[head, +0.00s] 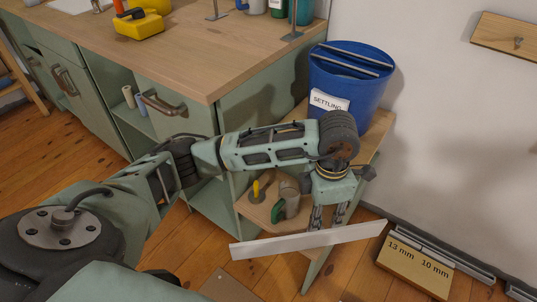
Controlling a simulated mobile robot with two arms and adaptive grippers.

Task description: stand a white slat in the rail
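A long white slat (290,243) hangs above the floor, nearly level, its right end a little higher. My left gripper (328,222) points down at the slat's middle and appears shut on it; the slat hides the fingertips. A long grey metal rail (455,260) lies low along the wall at the lower right, apart from the slat's right end. A tan board (412,268) marked "13 mm" and "10 mm" lies beside it. My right gripper is not in view.
A blue "SETTLING" bucket (350,80) stands behind my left wrist on a wooden stand (375,130). A lower shelf holds a grey cup (290,195) and small yellow and green items. A green workbench (160,60) fills the left. A hook board (505,36) is on the wall.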

